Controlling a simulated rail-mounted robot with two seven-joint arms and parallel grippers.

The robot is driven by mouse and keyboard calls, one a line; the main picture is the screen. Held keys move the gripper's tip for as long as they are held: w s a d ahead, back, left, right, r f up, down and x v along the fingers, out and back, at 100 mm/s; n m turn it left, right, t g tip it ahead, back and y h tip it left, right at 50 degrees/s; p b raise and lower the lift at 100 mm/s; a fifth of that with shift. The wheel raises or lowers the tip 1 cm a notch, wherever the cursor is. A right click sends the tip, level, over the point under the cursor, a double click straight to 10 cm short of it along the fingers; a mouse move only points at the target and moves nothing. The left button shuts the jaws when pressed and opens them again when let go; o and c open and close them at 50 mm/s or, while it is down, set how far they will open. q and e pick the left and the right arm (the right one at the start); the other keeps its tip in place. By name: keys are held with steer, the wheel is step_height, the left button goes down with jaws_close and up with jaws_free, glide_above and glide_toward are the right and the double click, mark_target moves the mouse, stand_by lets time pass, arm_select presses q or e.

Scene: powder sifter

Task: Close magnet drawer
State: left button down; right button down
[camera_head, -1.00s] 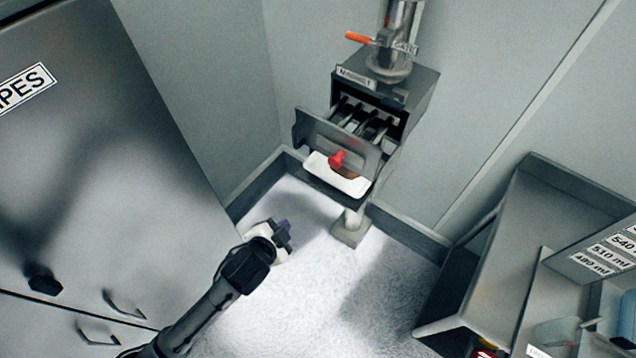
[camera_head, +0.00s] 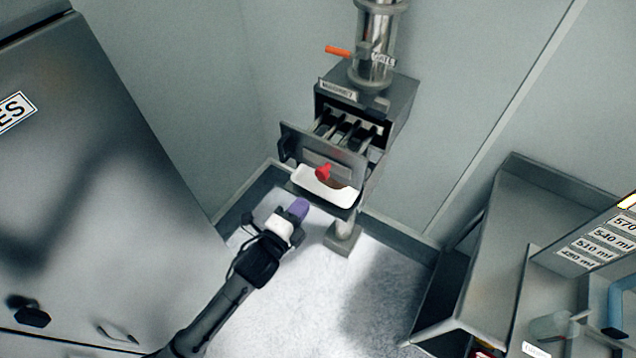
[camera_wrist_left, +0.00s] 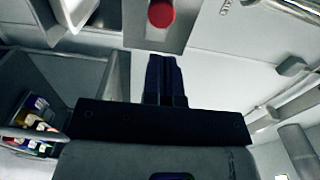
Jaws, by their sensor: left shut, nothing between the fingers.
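The magnet drawer (camera_head: 301,149) is pulled out of its grey housing (camera_head: 398,98), with dark magnet bars (camera_head: 345,130) showing inside. A red knob (camera_head: 323,172) sits on its front plate, above a white tray (camera_head: 322,190). My left gripper (camera_head: 299,209) is shut and empty, below and a little left of the drawer front, and apart from it. In the left wrist view the red knob (camera_wrist_left: 161,14) is at the top, just beyond my shut fingertips (camera_wrist_left: 163,60). My right gripper is not in view.
A vertical pipe with an orange-handled valve (camera_head: 338,50) rises above the housing. A large grey cabinet (camera_head: 90,180) stands at the left. A metal bench (camera_head: 500,220) with labelled slots is at the right. Open floor lies between.

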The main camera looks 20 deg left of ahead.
mark_target(323, 177)
arm_select(q)
steer(key=w, duration=0.4)
steer(key=w+d, duration=0.1)
steer(key=w, duration=0.1)
steer(key=shift+w+d, duration=0.1)
steer(key=shift+w, duration=0.15)
steer(key=shift+w+d, duration=0.15)
steer(key=shift+w, duration=0.5)
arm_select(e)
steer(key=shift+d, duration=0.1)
